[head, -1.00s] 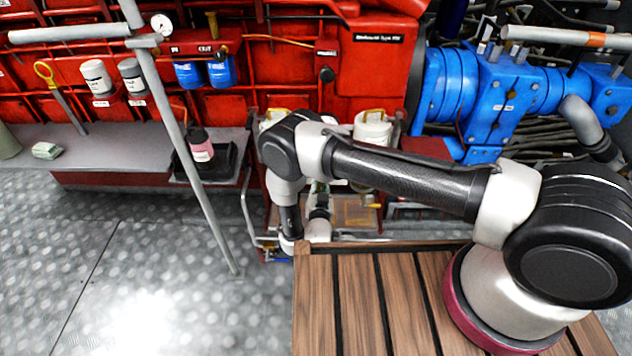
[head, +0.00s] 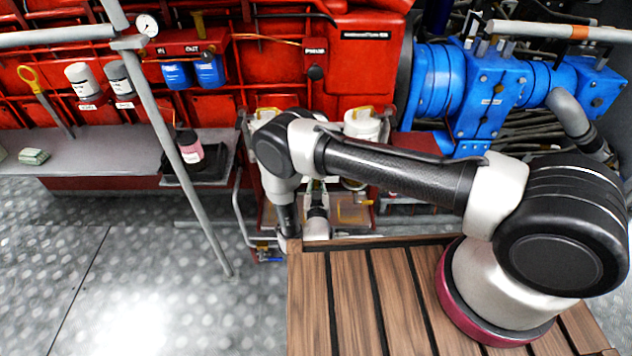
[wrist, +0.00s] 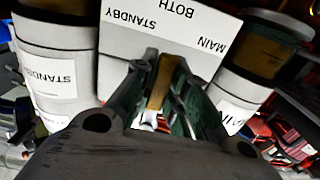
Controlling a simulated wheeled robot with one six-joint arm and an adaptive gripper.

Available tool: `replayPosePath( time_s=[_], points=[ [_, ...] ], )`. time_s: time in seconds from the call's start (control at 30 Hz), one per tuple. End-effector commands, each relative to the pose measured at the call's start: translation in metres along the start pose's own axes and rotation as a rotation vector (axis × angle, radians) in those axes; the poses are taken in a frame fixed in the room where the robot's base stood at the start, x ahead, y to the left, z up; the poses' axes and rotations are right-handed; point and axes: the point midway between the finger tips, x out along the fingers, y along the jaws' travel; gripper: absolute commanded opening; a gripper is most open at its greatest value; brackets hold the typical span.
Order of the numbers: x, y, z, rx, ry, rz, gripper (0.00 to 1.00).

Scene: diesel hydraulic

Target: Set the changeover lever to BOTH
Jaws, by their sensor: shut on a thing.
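The changeover lever (wrist: 157,88) shows in the wrist view as a brass-yellow bar. My gripper (wrist: 163,76) is shut on it, with a dark green-grey finger on each side. Behind it is a white label plate (wrist: 165,42), upside down in this view, reading STANDBY, BOTH and MAIN. The lever lies below the lettering, near the plate's middle; I cannot tell exactly which mark it points to.
A white canister labelled STANDBY (wrist: 55,75) stands left of the plate in the wrist view, and another canister (wrist: 240,85) stands right. In the head view a grey pole (head: 175,140) rises left of my arm. A blue pump (head: 480,95) is at right. Open floor (head: 130,280) lies at left.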

Motion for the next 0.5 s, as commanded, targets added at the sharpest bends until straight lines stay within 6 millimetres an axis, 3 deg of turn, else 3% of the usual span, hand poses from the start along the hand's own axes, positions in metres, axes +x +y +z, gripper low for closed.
replayPosePath(
  time_s=[0.03,0.07,0.2,0.5],
  points=[
    [-0.0007,0.0003,0.0006,-0.001,-0.002,0.000,0.00],
    [-0.0007,0.0003,0.0006,-0.001,-0.002,0.000,0.17],
    [-0.0006,0.0002,0.0005,0.000,-0.001,0.000,0.38],
    [-0.0018,-0.0002,0.0003,0.000,-0.001,0.000,0.38]
  ],
)
